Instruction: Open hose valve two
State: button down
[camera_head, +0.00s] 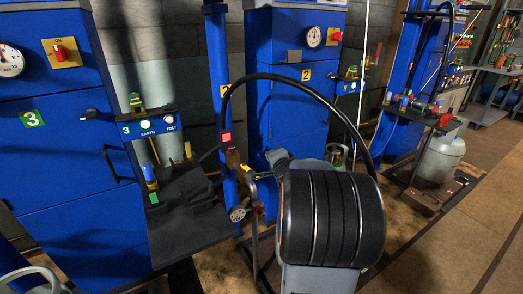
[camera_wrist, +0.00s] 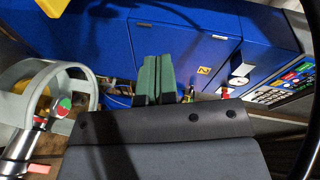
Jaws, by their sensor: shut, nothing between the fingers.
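My gripper (camera_wrist: 157,76) shows in the wrist view as two green fingers side by side, closed with nothing between them. They point toward the blue cabinets, and I see no contact with anything. A yellow label "2" (camera_wrist: 203,71) is just right of the fingers, with a small red part (camera_wrist: 225,92) below it. In the head view, cabinet two (camera_head: 285,110) bears the yellow label "2" (camera_head: 306,75). Small brass and red fittings (camera_head: 233,160) sit on the blue post left of it. I cannot tell which fitting is hose valve two. The gripper fingers are not clear in the head view.
Cabinet three (camera_head: 60,150) stands at left, with a small control box (camera_head: 150,124) beside it. A grey gas cylinder (camera_head: 440,158) stands at right. A pale collar (camera_wrist: 35,80) with a red-green knob is left in the wrist view. Brown floor (camera_head: 440,240) is open at right.

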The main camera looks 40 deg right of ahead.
jog(key=w+d+r+n+g+y+p, duration=0.2)
jog(key=w+d+r+n+y+p, duration=0.3)
jog(key=n+y+p, duration=0.45)
jog(key=s+d+f+n+g+y+p, duration=0.1)
jog(key=s+d+f+n+g+p, duration=0.2)
jog(key=n+g, duration=0.6)
jog(key=w+a+f+n+b, duration=0.1)
jog(key=w+a+f+b, duration=0.1)
jog(key=a+f, duration=0.7)
jog(key=shift+a, duration=0.2)
jog(key=shift+w, duration=0.1)
